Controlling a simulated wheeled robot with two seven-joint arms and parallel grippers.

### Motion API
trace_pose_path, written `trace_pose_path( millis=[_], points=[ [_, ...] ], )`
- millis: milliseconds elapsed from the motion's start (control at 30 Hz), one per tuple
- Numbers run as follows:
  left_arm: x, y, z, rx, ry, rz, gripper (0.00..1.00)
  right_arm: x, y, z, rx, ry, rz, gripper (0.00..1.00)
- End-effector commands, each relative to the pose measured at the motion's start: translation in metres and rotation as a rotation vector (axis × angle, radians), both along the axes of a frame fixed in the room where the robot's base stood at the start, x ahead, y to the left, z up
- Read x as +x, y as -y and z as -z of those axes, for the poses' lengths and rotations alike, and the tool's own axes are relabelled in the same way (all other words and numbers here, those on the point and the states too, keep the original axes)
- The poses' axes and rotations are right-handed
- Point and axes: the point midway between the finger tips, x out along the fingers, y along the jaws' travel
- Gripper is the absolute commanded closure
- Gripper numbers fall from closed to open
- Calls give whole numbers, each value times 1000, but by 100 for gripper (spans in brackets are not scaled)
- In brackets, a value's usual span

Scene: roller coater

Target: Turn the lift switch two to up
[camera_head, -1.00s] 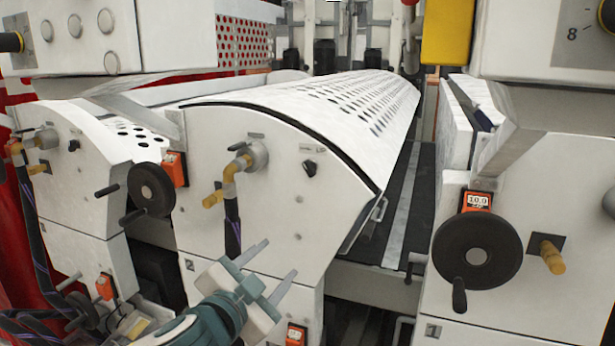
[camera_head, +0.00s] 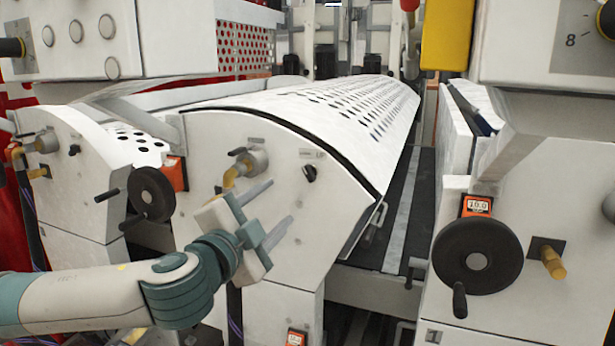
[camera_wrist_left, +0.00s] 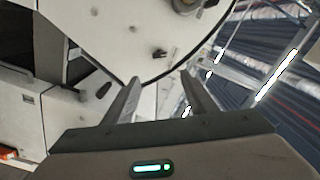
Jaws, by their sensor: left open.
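A small black rotary switch (camera_head: 310,172) sits on the white end panel (camera_head: 265,150) of the middle roller unit, with a small label above it. It also shows in the left wrist view, just beyond the fingers (camera_wrist_left: 160,53). Which way its handle points is too small to tell surely. My left gripper (camera_head: 280,201) is open and empty. It is in front of the panel, below and left of the switch, with both fingers pointing toward it and apart from it. My right gripper is not in view.
A yellow valve fitting (camera_head: 230,177) is close behind my left gripper. A black handwheel (camera_head: 151,193) stands to its left, and a larger handwheel (camera_head: 476,256) on the right unit. Another small black knob (camera_head: 73,149) is on the left unit.

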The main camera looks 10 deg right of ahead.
Motion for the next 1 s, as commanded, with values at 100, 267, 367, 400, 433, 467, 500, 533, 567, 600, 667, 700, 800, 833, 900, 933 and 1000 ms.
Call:
trace_pose_path(
  millis=[100, 267, 367, 400, 433, 467, 500, 533, 567, 600, 667, 700, 800, 833, 900, 933, 1000],
  points=[
    [1, 0, 0, 0, 0, 0, 48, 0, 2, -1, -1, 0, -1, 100],
    [6, 4, -2, 0, 0, 1, 48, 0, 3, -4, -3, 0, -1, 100],
    [13, 9, -2, 0, 0, -1, 48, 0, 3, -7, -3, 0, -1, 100],
    [16, 12, -2, 0, 0, -1, 48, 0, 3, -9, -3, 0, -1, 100],
    [20, 14, -2, 0, 0, -1, 48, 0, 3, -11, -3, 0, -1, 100],
    [23, 16, -3, 0, 0, 0, 48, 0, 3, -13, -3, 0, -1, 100],
    [28, 19, -3, 1, 1, -1, 48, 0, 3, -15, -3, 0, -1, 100],
    [32, 21, -3, 1, 1, -1, 48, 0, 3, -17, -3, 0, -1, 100],
    [36, 24, -3, 1, 0, -1, 48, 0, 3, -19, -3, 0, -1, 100],
    [41, 28, -3, 0, 0, -1, 48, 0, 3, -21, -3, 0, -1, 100],
    [49, 34, -3, 2, 1, -1, 48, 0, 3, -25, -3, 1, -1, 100],
    [55, 37, -4, 1, 1, -1, 48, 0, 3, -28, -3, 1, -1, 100],
    [69, 47, -4, 1, 0, -2, 48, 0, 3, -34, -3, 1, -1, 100],
    [73, 49, -4, 1, 1, -1, 48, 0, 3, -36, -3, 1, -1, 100],
    [83, 56, -4, 1, 1, -1, 48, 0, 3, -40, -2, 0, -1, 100],
    [86, 58, -3, 1, 0, -1, 48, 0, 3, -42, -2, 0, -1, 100],
    [96, 65, -4, 1, 1, -1, 48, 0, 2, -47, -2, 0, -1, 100]
  ],
)
